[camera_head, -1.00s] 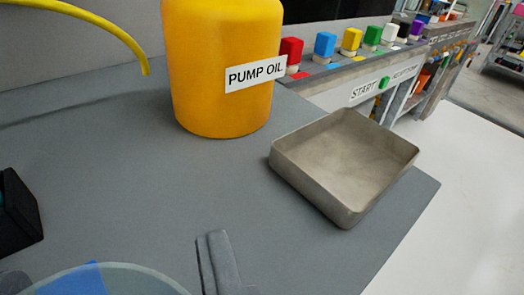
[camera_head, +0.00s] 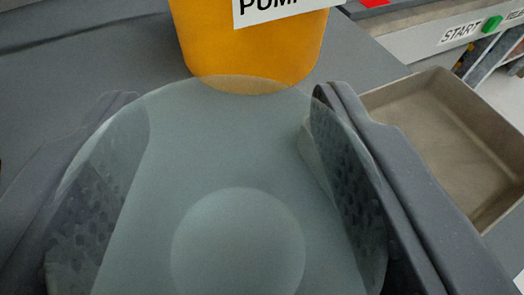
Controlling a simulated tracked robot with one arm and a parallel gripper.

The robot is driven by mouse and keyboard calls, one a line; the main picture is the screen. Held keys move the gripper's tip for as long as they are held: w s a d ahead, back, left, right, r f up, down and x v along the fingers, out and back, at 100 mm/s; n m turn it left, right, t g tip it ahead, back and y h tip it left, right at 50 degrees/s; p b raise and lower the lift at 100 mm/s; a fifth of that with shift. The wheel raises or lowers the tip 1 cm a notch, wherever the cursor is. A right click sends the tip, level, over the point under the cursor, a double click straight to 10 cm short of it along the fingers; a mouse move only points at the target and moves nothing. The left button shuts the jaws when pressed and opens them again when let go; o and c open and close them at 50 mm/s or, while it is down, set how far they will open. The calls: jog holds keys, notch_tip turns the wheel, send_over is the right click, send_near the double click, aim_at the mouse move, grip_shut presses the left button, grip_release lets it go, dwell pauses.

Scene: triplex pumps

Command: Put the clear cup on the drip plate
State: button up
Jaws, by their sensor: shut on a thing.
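The clear cup (camera_head: 235,150) is a see-through, greenish-grey round vessel that fills the middle of the view, very near the camera. My gripper (camera_head: 222,98) has one dark finger on each side of it and is shut on the cup. The textured finger pads show through its wall. A shallow, brownish-grey metal tray (camera_head: 440,135) with raised walls sits at the right, beyond my right finger, which hides part of it. It is the only plate-like thing in view; I cannot tell for sure that it is the drip plate.
The yellow PUMP OIL bottle (camera_head: 250,50) stands just beyond the cup on the grey bench top (camera_head: 100,65). A ledge with a START label (camera_head: 461,33) and a green button (camera_head: 492,25) is at the upper right.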

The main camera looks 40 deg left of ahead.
aim_at(231, 187)
notch_tip(231, 187, down, 3)
jog(key=shift+s+f+b, duration=0.1)
jog(key=shift+b, duration=0.35)
jog(key=shift+f, duration=0.15)
jog(key=o, duration=0.9)
jog(key=shift+o, duration=0.2)
jog(key=p+v, duration=0.3)
jog(key=v, duration=1)
jog(key=shift+s+d, duration=0.25)
jog(key=shift+s, duration=0.1)
